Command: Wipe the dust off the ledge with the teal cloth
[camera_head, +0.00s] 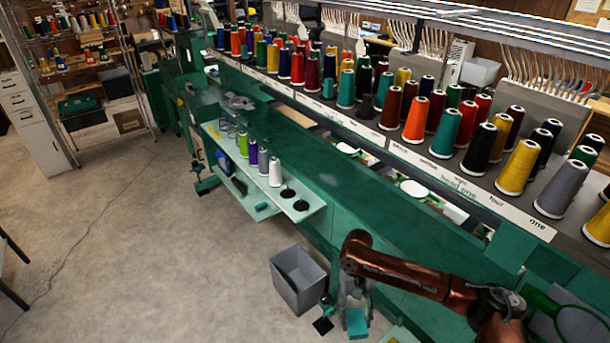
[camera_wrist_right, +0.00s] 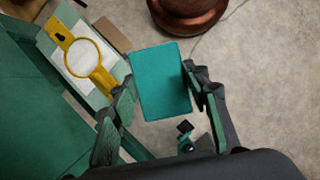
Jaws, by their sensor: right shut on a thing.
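The teal cloth (camera_head: 357,324) is a small flat rectangle, low in the head view. It shows large in the right wrist view (camera_wrist_right: 160,80). My right gripper (camera_head: 356,309) is shut on it, with a finger at each side of the cloth in the wrist view. The cloth hangs in front of the green machine, apart from the long green ledge (camera_head: 290,135). Pale greyish smudges that look like dust (camera_head: 328,180) show on the ledge. My left gripper is not in view.
A grey bin (camera_head: 298,280) stands on the floor left of the gripper. A low shelf (camera_head: 312,207) with several thread cones juts out from the machine. Rows of cones (camera_head: 445,133) stand behind the ledge. A yellow hoop (camera_wrist_right: 85,58) lies left of the cloth. Open floor (camera_head: 150,240) is at left.

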